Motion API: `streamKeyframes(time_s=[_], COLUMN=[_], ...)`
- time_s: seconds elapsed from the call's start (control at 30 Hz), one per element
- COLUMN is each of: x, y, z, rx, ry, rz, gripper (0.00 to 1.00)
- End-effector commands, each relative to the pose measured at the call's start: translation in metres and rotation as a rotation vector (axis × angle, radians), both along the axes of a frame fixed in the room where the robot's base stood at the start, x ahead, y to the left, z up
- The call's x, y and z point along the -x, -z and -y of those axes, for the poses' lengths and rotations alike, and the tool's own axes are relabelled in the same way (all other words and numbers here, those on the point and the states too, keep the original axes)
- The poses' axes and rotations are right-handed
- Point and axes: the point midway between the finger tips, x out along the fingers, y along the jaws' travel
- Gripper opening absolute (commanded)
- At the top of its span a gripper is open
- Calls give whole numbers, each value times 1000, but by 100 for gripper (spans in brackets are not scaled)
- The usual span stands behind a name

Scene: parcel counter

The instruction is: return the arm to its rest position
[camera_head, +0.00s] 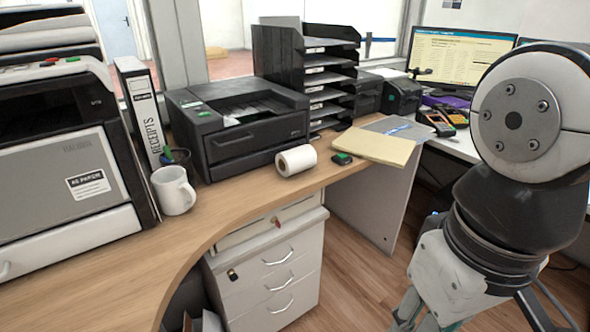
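My arm (515,115) fills the right side of the view, with a large white round joint above a black link. Below it is a scuffed white part with thin grey and black pieces spreading down to the bottom edge. These look like the upper part of my gripper (455,310), pointing down in front of the floor. Its fingertips are cut off by the frame, so I cannot see how wide they are or whether they hold anything.
The wooden counter (120,262) holds a printer (245,125), white mug (174,192), paper roll (296,160), yellow envelope (374,146) and black tray stack (325,75). A drawer cabinet (270,275) stands below. A monitor (458,55) is behind my arm. Bare floor (360,290) shows left of it.

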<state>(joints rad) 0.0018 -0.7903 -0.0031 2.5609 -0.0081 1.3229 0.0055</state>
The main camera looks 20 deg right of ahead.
Motion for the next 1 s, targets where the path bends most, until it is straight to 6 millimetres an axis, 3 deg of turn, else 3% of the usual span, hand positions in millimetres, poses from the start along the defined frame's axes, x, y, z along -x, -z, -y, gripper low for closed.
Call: streamKeyframes(time_s=[0.63, 1.0], x=[0, -8], y=[0, -65], z=[0, 0], rx=[-2, -1], ry=[-1, -2], rz=[-2, 75], gripper=[31, 31])
